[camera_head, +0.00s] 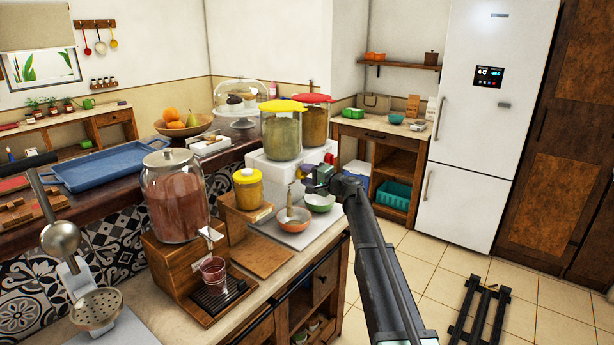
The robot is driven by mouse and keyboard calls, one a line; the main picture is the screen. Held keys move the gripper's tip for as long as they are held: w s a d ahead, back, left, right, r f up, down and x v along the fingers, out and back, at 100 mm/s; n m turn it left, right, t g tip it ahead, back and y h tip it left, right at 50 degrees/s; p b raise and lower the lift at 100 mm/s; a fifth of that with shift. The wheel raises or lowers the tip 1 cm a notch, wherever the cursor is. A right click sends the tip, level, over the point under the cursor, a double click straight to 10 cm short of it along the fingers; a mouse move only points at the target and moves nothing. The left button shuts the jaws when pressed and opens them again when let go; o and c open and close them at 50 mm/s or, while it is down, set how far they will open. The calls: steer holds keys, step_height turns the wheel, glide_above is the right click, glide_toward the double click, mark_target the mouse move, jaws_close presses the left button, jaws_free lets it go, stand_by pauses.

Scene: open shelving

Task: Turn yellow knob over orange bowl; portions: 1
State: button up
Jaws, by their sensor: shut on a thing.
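The dispenser with the yellow lid (284,106) stands on a white base (270,173) beside a dispenser with a red lid (313,98). My gripper (308,174) is at the front of the base, below the yellow-lidded container. It is shut at the place of the yellow knob, and the knob itself is hidden by the jaws. The orange bowl (294,224) sits on a grey mat in front of the base, below and left of my gripper. A wooden-handled utensil rests in it. The bowl's contents are too small to tell.
A green bowl (320,203) sits right of the orange one. A red knob (328,158) shows just beyond my gripper. A yellow jar (248,188) and a large drink dispenser (175,200) stand to the left.

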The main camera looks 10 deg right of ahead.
steer(key=shift+m, duration=0.4)
steer(key=o, duration=0.9)
steer(key=shift+d, duration=0.1)
steer(key=v, duration=1)
steer(key=shift+s+d, duration=0.25)
steer(key=shift+s, duration=0.05)
